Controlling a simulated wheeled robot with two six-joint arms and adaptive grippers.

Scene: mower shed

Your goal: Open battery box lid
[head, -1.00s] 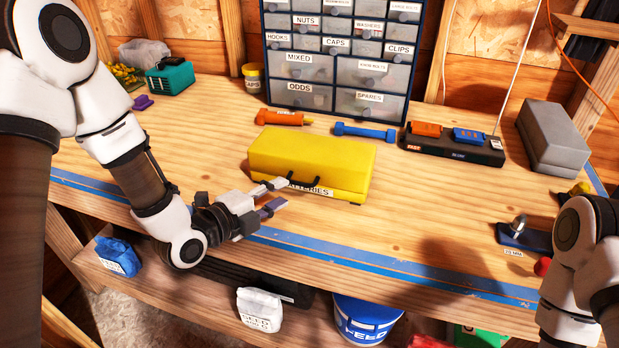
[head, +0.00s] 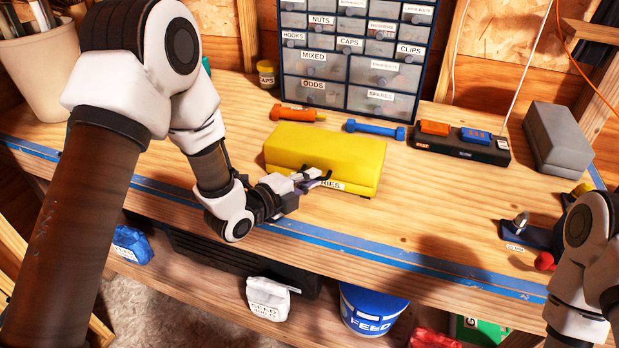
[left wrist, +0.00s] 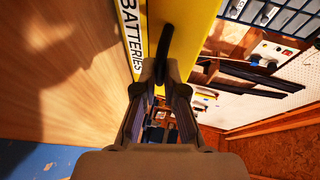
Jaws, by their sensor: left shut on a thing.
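The yellow battery box (head: 325,153) stands on the workbench with its lid down. Its front carries a white label, partly hidden by my left gripper in the head view and reading BATTERIES in the left wrist view (left wrist: 133,40). My left gripper (head: 322,178) is at the front of the box, shut on the black handle (left wrist: 164,45). The handle runs between the two fingers in the left wrist view (left wrist: 160,88). My right arm shows at the right edge of the head view, but its gripper is out of the picture.
Behind the box lie an orange tool (head: 297,114) and a blue tool (head: 376,130). A black charger (head: 460,143) and a grey box (head: 557,137) stand to the right. A drawer cabinet (head: 352,62) stands at the back.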

